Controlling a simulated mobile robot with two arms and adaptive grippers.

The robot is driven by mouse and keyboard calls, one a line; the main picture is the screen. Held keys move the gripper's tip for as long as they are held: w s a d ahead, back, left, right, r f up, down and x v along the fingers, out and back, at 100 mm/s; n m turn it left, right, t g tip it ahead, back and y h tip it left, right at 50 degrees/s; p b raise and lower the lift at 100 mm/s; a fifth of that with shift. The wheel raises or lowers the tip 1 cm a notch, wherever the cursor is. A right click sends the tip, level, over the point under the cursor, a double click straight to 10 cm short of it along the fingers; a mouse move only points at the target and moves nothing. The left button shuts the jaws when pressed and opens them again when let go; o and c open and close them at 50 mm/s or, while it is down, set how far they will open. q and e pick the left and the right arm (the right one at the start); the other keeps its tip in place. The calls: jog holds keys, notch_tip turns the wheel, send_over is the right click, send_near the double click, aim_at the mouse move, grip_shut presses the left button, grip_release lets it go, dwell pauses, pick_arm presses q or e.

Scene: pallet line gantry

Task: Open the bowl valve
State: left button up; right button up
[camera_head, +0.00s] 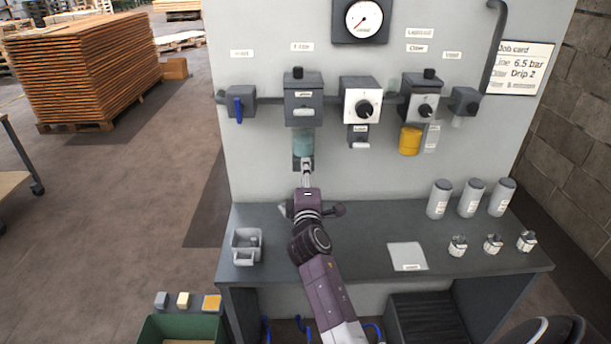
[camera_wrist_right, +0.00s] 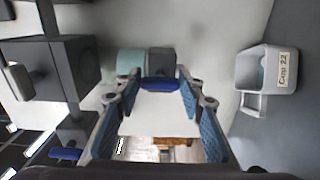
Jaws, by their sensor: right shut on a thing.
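The teal filter bowl (camera_head: 303,143) hangs under the grey filter unit (camera_head: 303,105) on the wall panel. A small grey valve block (camera_head: 303,162) sits below the bowl. My right gripper (camera_head: 306,168) reaches up to it from below and hides part of it. In the right wrist view, my right gripper (camera_wrist_right: 160,88) has its blue-padded fingers around a small blue handle (camera_wrist_right: 160,84) at the bowl's (camera_wrist_right: 130,62) valve block (camera_wrist_right: 161,60). The gripper is shut on this handle. My left gripper is not in view.
A grey cup (camera_head: 246,245) marked Cup 22 stands at the bench's left end. A blue-levered valve (camera_head: 239,108) is left of the filter. A yellow bowl (camera_head: 410,140) hangs to the right. Several grey canisters (camera_head: 471,198) stand at the bench's right. The bench front is mostly clear.

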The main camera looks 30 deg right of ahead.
jog(key=shift+f, duration=0.1)
jog(key=o, duration=1.2)
jog(key=shift+c, duration=0.2)
jog(key=shift+s, duration=0.1)
jog(key=v, duration=0.7)
jog(key=shift+a, duration=0.15)
jog(key=shift+s, duration=0.15)
